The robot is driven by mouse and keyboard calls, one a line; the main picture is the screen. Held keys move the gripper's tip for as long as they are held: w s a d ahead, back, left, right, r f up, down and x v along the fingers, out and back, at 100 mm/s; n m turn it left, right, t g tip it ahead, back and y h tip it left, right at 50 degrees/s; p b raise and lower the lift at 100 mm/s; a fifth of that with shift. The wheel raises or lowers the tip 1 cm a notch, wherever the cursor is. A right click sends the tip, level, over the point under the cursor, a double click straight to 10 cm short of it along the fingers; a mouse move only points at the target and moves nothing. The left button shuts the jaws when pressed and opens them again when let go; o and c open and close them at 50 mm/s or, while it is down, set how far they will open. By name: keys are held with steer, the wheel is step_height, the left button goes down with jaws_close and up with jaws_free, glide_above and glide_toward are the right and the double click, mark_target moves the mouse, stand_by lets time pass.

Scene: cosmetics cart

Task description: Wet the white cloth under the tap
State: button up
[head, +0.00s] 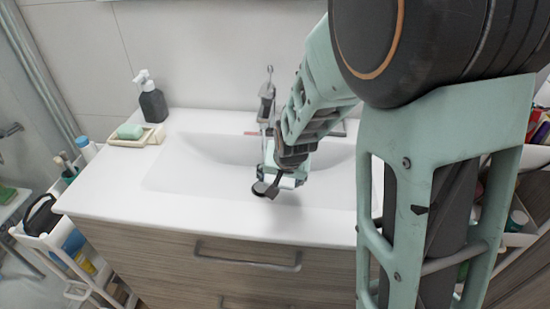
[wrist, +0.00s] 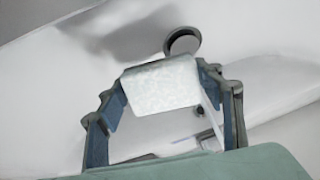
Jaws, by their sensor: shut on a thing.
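The white cloth (wrist: 160,84) is a small pale folded pad in the wrist view. My gripper (wrist: 165,72) is shut on it, one finger at each side. In the head view my gripper (head: 284,178) is over the front part of the white basin (head: 205,168), in front of the tap (head: 266,95). My arm and gripper hide most of the cloth there. A thin pale streak below the tap is close to the gripper; I cannot tell whether it is water touching the cloth.
A dark soap dispenser (head: 152,101) and a soap dish (head: 137,136) with green soap (head: 130,131) stand on the counter's left. A loaded cart (head: 40,240) stands at the left. The left part of the basin is clear. A drawer handle (head: 247,256) projects in front.

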stand_by(0.5)
steer(key=p+v, duration=0.2)
steer(key=v, duration=0.1)
steer(key=shift+s+f+p, duration=0.15)
steer(key=shift+s+p, duration=0.15)
steer(key=s+r+p, duration=0.1)
steer(key=s+p, duration=0.1)
steer(key=p, duration=0.1)
steer(key=shift+s+d+r, duration=0.1)
steer(key=shift+s+r, duration=0.1)
steer(key=shift+r, duration=0.2)
steer(key=shift+s, duration=0.25)
step_height(320, 180, up, 13)
steer(key=n+y+p, duration=0.1)
steer(key=n+p, duration=0.2)
steer(key=p, duration=0.6)
glide_above(281, 181)
steer(key=d, duration=0.8)
steer(key=shift+a+r, duration=0.1)
steer(key=shift+a, duration=0.15)
